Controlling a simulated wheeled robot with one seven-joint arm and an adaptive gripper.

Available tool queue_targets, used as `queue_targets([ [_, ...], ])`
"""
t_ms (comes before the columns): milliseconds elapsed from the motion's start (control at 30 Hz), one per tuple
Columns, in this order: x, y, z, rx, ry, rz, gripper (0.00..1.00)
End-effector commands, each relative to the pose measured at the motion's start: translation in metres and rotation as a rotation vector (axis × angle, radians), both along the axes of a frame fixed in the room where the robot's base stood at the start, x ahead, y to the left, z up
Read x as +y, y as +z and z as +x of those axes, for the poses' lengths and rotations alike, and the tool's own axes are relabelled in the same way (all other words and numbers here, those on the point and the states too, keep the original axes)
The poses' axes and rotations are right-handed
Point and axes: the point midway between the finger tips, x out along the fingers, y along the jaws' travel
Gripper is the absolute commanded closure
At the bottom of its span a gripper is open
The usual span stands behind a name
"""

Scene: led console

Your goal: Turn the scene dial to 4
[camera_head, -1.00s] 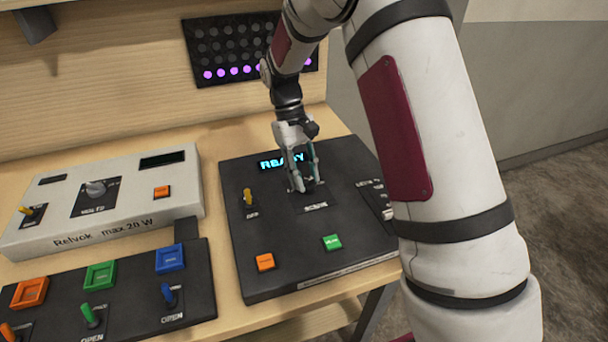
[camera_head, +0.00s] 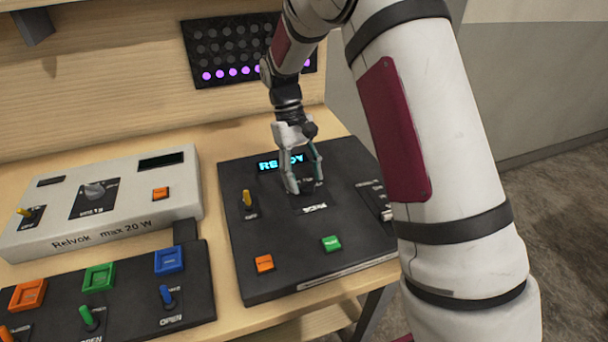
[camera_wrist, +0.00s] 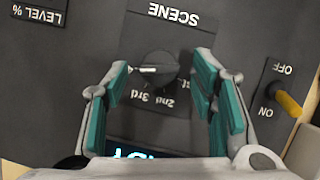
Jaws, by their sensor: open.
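The scene dial (camera_wrist: 158,72) is a dark round knob on the black console (camera_head: 285,250), under an upside-down SCENE label in the wrist view. Its white pointer mark faces left in that view, toward the left finger. The 2nd and 3rd marks show beside the dial; any mark behind the left finger is hidden. My gripper (camera_wrist: 161,69) is open, with one teal-padded finger on each side of the dial and gaps between. In the head view my gripper (camera_head: 306,188) is low over the dial and mostly hides it.
The console's lit display (camera_head: 268,165) is partly covered by my gripper. A yellow switch (camera_head: 247,198), an orange button (camera_head: 264,263) and a green button (camera_head: 331,243) are nearby. A grey Relvok box (camera_head: 120,220) stands left. The LED panel (camera_head: 225,45) has a purple bottom row.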

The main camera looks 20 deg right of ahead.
Motion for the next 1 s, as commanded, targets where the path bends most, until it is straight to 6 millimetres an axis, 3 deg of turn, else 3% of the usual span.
queue_targets([
  [167,0.002,0.017,0.008,-0.004,0.0,0.0,0.48],
  [600,0.01,0.093,0.038,-0.004,0.0,0.0,0.48],
  [800,0.011,0.108,0.044,-0.001,0.0,0.0,0.48],
  [1000,0.011,0.11,0.045,-0.001,0.0,0.0,0.48],
])
